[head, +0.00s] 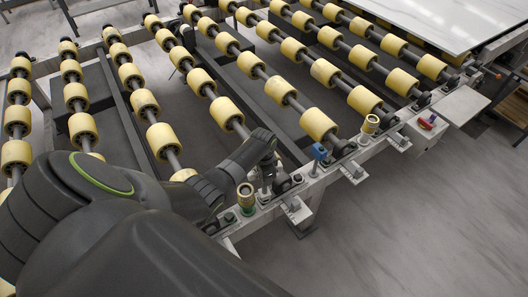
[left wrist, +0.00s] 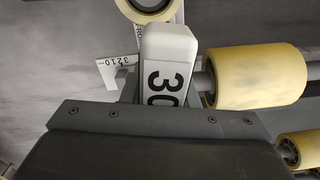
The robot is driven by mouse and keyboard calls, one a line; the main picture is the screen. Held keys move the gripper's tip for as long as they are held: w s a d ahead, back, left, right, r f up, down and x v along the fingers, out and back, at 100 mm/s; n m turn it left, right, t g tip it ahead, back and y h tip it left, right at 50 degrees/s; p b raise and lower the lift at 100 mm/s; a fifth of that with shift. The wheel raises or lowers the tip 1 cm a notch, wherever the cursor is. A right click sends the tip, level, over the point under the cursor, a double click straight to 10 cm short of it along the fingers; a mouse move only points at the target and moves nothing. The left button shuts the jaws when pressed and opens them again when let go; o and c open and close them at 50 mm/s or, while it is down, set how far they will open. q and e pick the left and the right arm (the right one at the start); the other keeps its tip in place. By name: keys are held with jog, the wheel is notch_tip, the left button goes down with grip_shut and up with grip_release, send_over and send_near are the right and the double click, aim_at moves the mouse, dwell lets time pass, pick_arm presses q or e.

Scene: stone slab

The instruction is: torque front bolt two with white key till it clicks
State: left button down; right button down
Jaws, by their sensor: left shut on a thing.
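The white key (left wrist: 167,60), marked with a black "30", stands between my left gripper's fingers in the left wrist view. My left gripper (left wrist: 160,98) is shut on it. In the head view my left gripper (head: 268,172) is over the front rail (head: 334,171) of the roller table, between a yellow-and-green key (head: 246,196) and a blue key (head: 319,152). The lower end of the white key and the bolt beneath it are hidden or too small to make out, so I cannot tell whether they touch. My right gripper is not in view.
A yellow key (head: 370,124) stands farther right along the rail. A red-handled item (head: 428,122) is on a white box at right. Yellow rollers (head: 318,123) lie close behind the rail. A white slab (head: 440,15) rests at top right. The floor in front is clear.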

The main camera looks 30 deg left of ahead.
pick_arm(q)
jog(key=shift+f+b, duration=0.6)
jog(key=shift+f, duration=0.15)
dwell(0.3)
dwell(0.4)
jog(key=m, duration=0.3)
jog(key=shift+m, duration=0.3)
jog(key=m, duration=0.3)
jog(key=shift+w, duration=0.1)
jog(key=m, duration=0.4)
jog(key=shift+a, duration=0.1)
jog(key=m, duration=0.4)
jog(key=shift+w, duration=0.1)
jog(key=shift+r+p, duration=1.8)
jog(key=shift+p, duration=0.05)
jog(key=shift+r, duration=0.1)
